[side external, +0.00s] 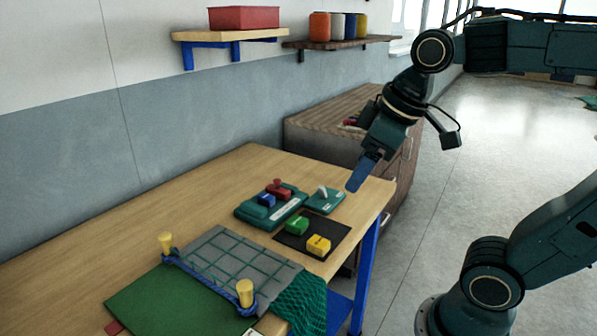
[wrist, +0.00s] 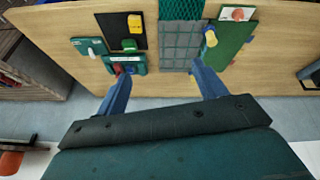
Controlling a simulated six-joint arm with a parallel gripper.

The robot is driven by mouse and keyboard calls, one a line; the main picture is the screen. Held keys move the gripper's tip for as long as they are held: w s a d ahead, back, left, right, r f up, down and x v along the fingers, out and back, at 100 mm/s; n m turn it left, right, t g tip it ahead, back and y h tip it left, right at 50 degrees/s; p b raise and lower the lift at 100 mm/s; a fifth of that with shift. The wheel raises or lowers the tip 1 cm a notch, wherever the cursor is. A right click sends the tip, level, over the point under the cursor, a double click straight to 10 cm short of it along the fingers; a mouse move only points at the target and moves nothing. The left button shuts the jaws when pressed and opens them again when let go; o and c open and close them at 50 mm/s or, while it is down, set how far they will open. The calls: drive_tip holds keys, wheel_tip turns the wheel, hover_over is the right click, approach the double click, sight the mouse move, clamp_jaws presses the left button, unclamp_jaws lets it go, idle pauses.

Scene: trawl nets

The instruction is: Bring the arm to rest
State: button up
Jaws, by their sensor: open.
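My gripper (side external: 354,185) hangs tilted in the air above the right end of the wooden table (side external: 215,185). In the wrist view my gripper (wrist: 162,70) shows two blue fingers spread wide apart with nothing held between them. In the side view the fingers overlap. A teal plate with a white lever (side external: 324,200) lies below and left of the fingertips. A yellow block (side external: 318,245) and a green block (side external: 297,225) sit on a black mat (side external: 336,229). A teal holder (side external: 250,214) carries red and blue pieces.
A grey gridded panel (side external: 225,255), a green net (side external: 302,304), yellow-topped posts (side external: 245,292) and a green board (side external: 165,308) occupy the table's near part. A wooden cabinet (side external: 340,118) stands behind the table's right end. Wall shelves hold a red bin (side external: 243,17) and several jars. Floor is open at right.

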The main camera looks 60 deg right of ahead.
drive_tip(key=s+f+m, duration=0.2)
drive_tip(key=s+f, duration=0.1)
drive_tip(key=s, duration=0.2)
drive_tip(key=shift+s+a+f+t, duration=0.15)
drive_tip(key=shift+a+f+t, duration=0.05)
drive_tip(key=shift+a+t, duration=0.2)
